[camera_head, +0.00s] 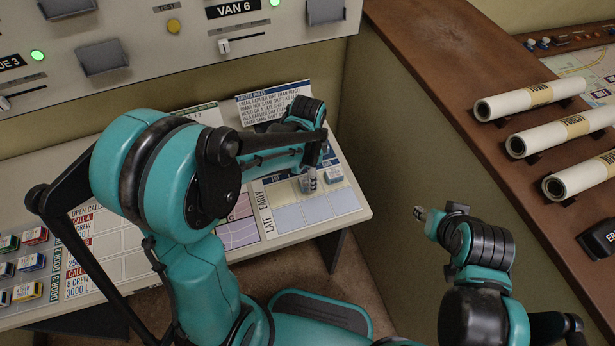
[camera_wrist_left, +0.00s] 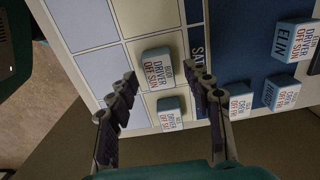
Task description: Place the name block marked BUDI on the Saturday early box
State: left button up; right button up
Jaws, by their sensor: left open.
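My left gripper (camera_wrist_left: 163,82) is open in the left wrist view. A white and light-blue name block (camera_wrist_left: 158,68) reading DRIVER OFF SUN lies between its fingers on a cream box beside the SAT header (camera_wrist_left: 195,42); its name is not legible. A similar block (camera_wrist_left: 170,115) sits on the adjoining cream box. In the head view the left gripper (camera_head: 311,182) is over the early row of the roster board (camera_head: 290,217), with a block (camera_head: 333,175) just right of it. My right gripper (camera_head: 420,213) hangs off the board; its finger state is unclear. I cannot tell which block is BUDI.
Blocks marked ELIN (camera_wrist_left: 292,42) and HUGO (camera_wrist_left: 282,94), and another block (camera_wrist_left: 241,102), stand on the dark blue strip. Rolled charts (camera_head: 530,100) lie on the right shelf. The lower lavender boxes look clear.

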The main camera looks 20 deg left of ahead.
pick_arm(q)
notch_tip(320, 180, up, 9)
jog(key=p, duration=0.3)
jog(key=s+a+r+n+t, duration=0.4)
jog(key=s+r+n+t, duration=0.2)
jog(key=s+n, duration=0.4)
jog(key=shift+s+a+r+n+t, duration=0.2)
jog(key=shift+a+r+n+t, duration=0.15)
jog(key=shift+n+t, duration=0.25)
